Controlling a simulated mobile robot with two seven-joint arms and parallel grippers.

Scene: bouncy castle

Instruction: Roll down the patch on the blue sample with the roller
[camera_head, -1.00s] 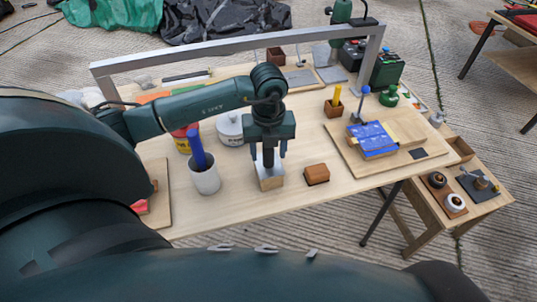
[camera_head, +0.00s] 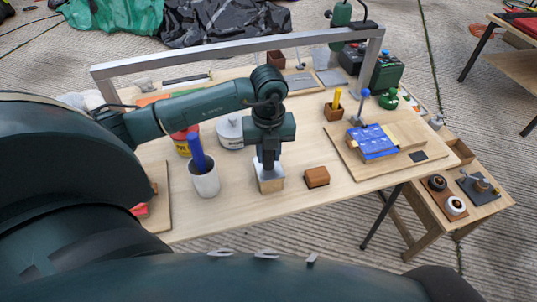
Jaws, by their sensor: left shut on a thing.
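The blue sample (camera_head: 374,143) lies on a wooden board (camera_head: 352,160) at the right of the table. Its surface shows blue areas, but I cannot clearly pick out the patch's outline. My left gripper (camera_head: 269,166) points straight down over a small wooden block with a pale top (camera_head: 271,181), left of the sample. Its fingers are shut on a dark upright piece at the block, which looks like the roller's handle. The fingers mostly hide it, and the roller's head cannot be made out. My right gripper is not in view.
A brown block (camera_head: 317,177) sits just right of the gripper. A white cup (camera_head: 204,181) with a blue roll stands left. A blue-knobbed post (camera_head: 362,101) rises behind the sample, near a small box with a yellow item (camera_head: 335,107). A grey frame (camera_head: 235,46) spans the table.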

